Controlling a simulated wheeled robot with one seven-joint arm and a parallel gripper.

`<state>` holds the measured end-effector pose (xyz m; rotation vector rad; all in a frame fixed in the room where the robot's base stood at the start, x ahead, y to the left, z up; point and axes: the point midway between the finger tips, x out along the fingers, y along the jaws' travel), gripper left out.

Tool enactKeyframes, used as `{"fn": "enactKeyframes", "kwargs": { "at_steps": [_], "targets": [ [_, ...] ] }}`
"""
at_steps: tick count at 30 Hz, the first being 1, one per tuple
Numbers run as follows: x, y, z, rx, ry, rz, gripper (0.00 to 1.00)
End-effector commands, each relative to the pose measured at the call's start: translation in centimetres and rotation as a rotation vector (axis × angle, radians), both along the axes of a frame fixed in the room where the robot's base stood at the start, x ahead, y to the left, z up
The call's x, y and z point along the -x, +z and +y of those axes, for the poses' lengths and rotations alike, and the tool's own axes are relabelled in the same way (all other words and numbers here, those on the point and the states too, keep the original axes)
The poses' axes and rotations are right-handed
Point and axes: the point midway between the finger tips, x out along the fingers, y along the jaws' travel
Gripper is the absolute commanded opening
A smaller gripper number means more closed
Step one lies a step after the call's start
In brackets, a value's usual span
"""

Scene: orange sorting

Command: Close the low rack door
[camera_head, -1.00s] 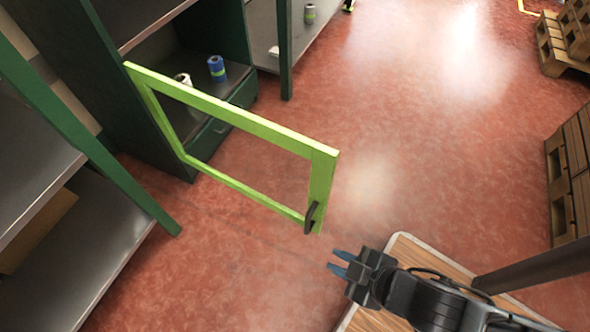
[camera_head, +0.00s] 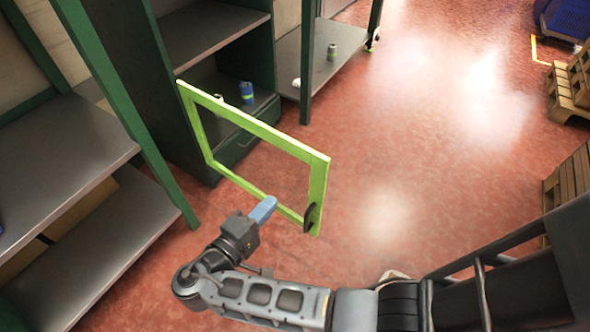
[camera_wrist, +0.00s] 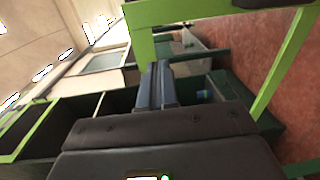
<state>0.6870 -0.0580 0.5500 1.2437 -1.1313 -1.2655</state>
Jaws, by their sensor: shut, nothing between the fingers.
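The low rack door is a bright green frame (camera_head: 262,131) with an open middle. It stands swung out from the dark green rack (camera_head: 262,92) over the red floor. A dark curved handle (camera_head: 311,217) sits at the lower corner of its free end. My gripper (camera_head: 267,205) is shut and empty, with blue fingers pointing up and right. In the head view it is on the near side of the door, left of the handle; contact cannot be told. The wrist view shows the shut fingers (camera_wrist: 157,85) with the green door frame (camera_wrist: 190,12) above and to the right.
Blue and pale cans (camera_head: 246,92) stand on the rack's low shelf. A grey-shelved rack (camera_head: 70,150) stands at the left. Wooden pallets (camera_head: 572,85) are at the right. The red floor (camera_head: 400,130) beyond the door is clear.

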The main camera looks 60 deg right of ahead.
Motion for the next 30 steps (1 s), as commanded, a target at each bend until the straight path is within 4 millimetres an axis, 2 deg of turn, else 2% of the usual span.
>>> {"fn": "enactKeyframes", "kwargs": {
  "at_steps": [1, 3, 8, 14, 24, 30],
  "targets": [
    [-0.6, 1.3, 0.4, 0.030, -0.022, -0.015, 0.00],
    [-0.9, 2.2, 0.7, 0.058, -0.045, -0.029, 0.00],
    [-0.9, 2.7, 0.2, 0.078, -0.063, -0.037, 0.00],
    [-0.7, 2.6, -2.8, 0.076, -0.065, -0.037, 0.00],
    [-0.4, 2.6, -9.4, 0.075, -0.063, -0.037, 0.00],
    [-0.4, 2.5, -12.1, 0.074, -0.061, -0.036, 0.00]
  ]
}}
